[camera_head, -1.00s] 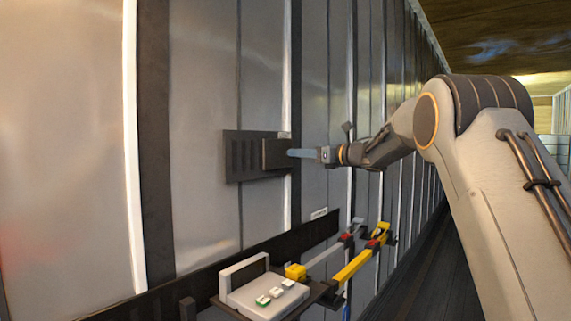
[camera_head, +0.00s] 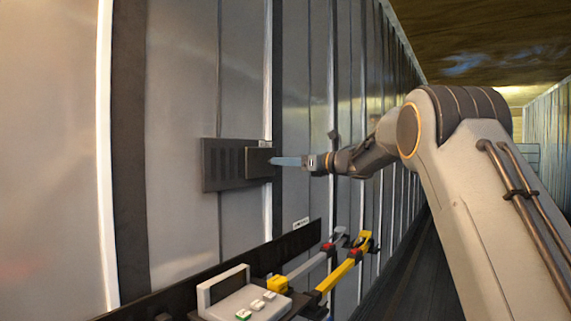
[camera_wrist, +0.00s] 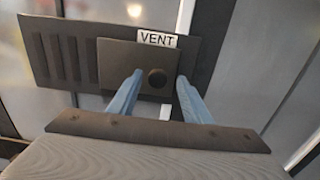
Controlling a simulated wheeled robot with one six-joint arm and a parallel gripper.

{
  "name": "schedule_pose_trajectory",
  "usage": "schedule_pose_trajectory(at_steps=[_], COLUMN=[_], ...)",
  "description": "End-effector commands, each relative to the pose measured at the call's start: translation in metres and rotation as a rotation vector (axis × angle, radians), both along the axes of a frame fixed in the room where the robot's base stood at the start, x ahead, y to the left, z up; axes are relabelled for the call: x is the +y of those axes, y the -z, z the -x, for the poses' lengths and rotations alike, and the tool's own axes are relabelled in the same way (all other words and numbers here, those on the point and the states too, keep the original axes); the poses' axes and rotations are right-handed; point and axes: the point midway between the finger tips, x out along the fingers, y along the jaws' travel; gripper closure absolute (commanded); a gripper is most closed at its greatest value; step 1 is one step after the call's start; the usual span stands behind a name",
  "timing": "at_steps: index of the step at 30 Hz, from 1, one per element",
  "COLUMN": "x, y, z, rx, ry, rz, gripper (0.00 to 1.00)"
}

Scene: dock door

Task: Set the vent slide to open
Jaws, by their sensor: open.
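The vent is a dark louvered plate (camera_head: 222,164) on the grey wall. It also shows in the wrist view (camera_wrist: 60,50), with several slots at its left. The vent slide (camera_head: 257,165) is a flat dark panel over the plate's right part, leaving the left slots uncovered. In the wrist view the slide (camera_wrist: 118,55) carries a round dark knob (camera_wrist: 157,78). My gripper (camera_head: 274,160) is at the slide's right side. In the wrist view its two blue fingers (camera_wrist: 160,77) are apart, one on each side of the knob. I cannot tell whether they touch it.
A white VENT label (camera_wrist: 157,39) sits above the slide. Below the vent, a dark rail (camera_head: 215,272) crosses the wall. A light grey box with small buttons (camera_head: 248,302) and a yellow bar (camera_head: 337,275) stand out there. The floor to the right looks clear.

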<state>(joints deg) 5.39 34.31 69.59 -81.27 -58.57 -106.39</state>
Motion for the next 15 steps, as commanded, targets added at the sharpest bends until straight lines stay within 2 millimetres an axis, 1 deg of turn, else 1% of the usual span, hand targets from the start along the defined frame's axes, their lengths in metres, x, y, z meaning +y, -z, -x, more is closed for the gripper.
schedule_pose_trajectory(at_steps=[1,9,15], x=[-0.008,-0.044,-0.056], y=[0.001,0.001,0.001], z=[0.004,0.031,0.041], rx=[-0.001,-0.001,0.0], ry=[0.004,0.006,0.005], rz=[0.001,0.0,0.0], gripper=[0.56,0.56,0.56])
